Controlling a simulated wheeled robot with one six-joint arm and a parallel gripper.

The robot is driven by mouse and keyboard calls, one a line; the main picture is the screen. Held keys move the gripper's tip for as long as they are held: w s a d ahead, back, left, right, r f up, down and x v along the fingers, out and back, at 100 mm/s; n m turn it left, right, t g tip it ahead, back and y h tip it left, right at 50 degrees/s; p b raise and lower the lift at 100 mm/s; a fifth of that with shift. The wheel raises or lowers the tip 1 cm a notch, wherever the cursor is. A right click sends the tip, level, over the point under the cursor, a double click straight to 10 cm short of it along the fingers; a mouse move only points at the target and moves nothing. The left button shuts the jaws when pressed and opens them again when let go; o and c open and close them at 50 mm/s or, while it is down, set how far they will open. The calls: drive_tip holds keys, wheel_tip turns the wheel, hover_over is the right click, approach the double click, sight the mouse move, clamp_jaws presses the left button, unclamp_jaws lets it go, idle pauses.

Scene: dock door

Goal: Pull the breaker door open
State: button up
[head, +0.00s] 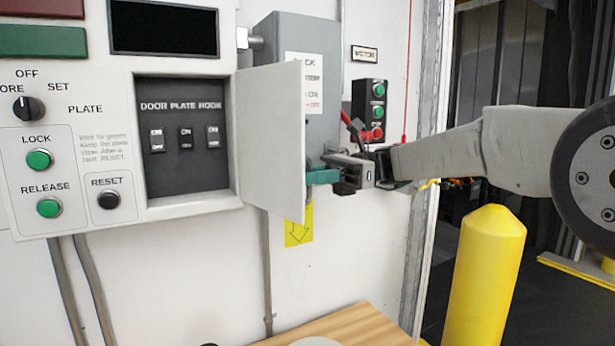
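The breaker door (272,140) is a plain light grey panel on the control box. It stands swung out to the right of the recess, with its inner face showing. My gripper (325,178) comes in from the right, at the lower part of the door's free edge. A teal part at its tip is at or just behind that edge. The door hides part of the tip, so I cannot tell whether it grips anything.
A grey box (300,35) and a button station (369,110) are on the wall behind the door. A yellow bollard (485,275) stands at lower right. A wooden surface (350,328) is below. LOCK, RELEASE and RESET buttons are left of the recess.

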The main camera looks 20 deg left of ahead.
drive_tip(key=v, duration=0.7)
drive_tip(key=shift+w+d, duration=0.2)
drive_tip(key=shift+w, duration=0.05)
wheel_tip(320, 180, down, 8)
drive_tip(key=n+t, duration=0.1)
drive_tip(key=t, duration=0.2)
drive_tip(key=s+d+f+n+t+h, duration=0.2)
drive_tip(key=s+d+f+t+h, duration=0.15)
drive_tip(key=d, duration=0.45)
drive_tip(key=s+d+f+n+t+h, duration=0.1)
drive_tip(key=s+d+f+t+h, duration=0.1)
drive_tip(key=s+d, duration=0.6)
drive_tip(key=s+d+f+n+t+h, duration=0.2)
drive_tip(key=s+d, duration=0.7)
drive_tip(key=d, duration=0.6)
drive_tip(key=s+d+f+n+t+h, duration=0.2)
drive_tip(key=s+d+f+t+h, duration=0.1)
drive_tip(key=s+d, duration=0.6)
drive_tip(key=d+t+h, duration=0.1)
drive_tip(key=d, duration=0.2)
drive_tip(key=shift+d+f+t, duration=0.35)
drive_tip(key=shift+f, duration=0.05)
